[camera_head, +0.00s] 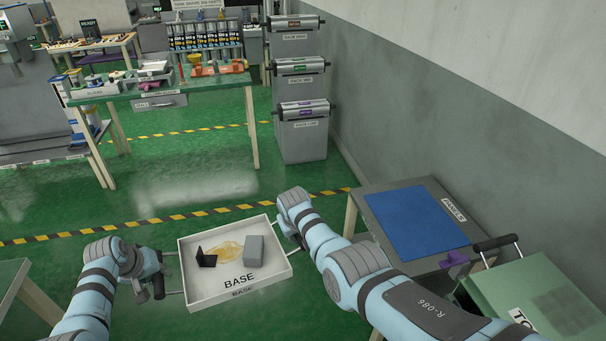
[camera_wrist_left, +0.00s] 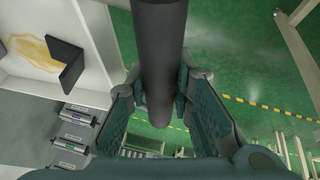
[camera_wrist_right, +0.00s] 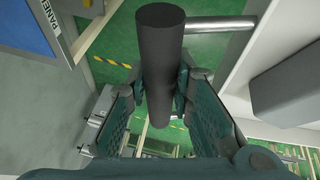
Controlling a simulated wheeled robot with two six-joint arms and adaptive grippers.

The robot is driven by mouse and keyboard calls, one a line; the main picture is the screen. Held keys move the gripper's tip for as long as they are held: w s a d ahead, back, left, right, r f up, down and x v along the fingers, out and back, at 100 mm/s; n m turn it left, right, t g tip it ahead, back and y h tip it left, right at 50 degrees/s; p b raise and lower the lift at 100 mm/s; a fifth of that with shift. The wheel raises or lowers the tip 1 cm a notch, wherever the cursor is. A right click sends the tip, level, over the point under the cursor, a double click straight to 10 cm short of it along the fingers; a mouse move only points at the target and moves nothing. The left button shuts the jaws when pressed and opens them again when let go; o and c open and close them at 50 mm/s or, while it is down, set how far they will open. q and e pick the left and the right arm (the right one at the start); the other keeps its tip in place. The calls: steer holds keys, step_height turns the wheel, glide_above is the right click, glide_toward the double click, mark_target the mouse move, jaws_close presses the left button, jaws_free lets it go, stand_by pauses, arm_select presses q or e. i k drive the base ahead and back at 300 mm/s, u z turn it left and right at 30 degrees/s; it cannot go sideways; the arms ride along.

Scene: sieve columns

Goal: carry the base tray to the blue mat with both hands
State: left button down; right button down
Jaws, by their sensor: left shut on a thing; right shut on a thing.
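The base tray (camera_head: 217,293) is a white shallow box marked BASE, held in the air above the green floor in the head view. In it lie a black bracket-like piece (camera_head: 206,258), a grey block (camera_head: 254,248) and a yellowish patch (camera_head: 222,250). My left gripper (camera_head: 160,279) is shut on the tray's left handle, a dark bar (camera_wrist_left: 158,60) in the left wrist view. My right gripper (camera_head: 296,232) is shut on the right handle, a dark bar (camera_wrist_right: 160,60) in the right wrist view. The blue mat (camera_head: 415,220) lies bare on a grey table right of the tray.
The grey table (camera_head: 380,188) has a label at the mat's right edge. A green box (camera_head: 540,290) with a black handle and a purple piece (camera_head: 456,259) stand at the right front. A table corner (camera_head: 12,275) is at the left. Open floor lies beyond the tray.

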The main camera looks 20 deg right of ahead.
mark_target(415, 217)
steer(key=i, duration=2.8)
steer(key=z, duration=3.35)
steer(key=i, duration=0.5)
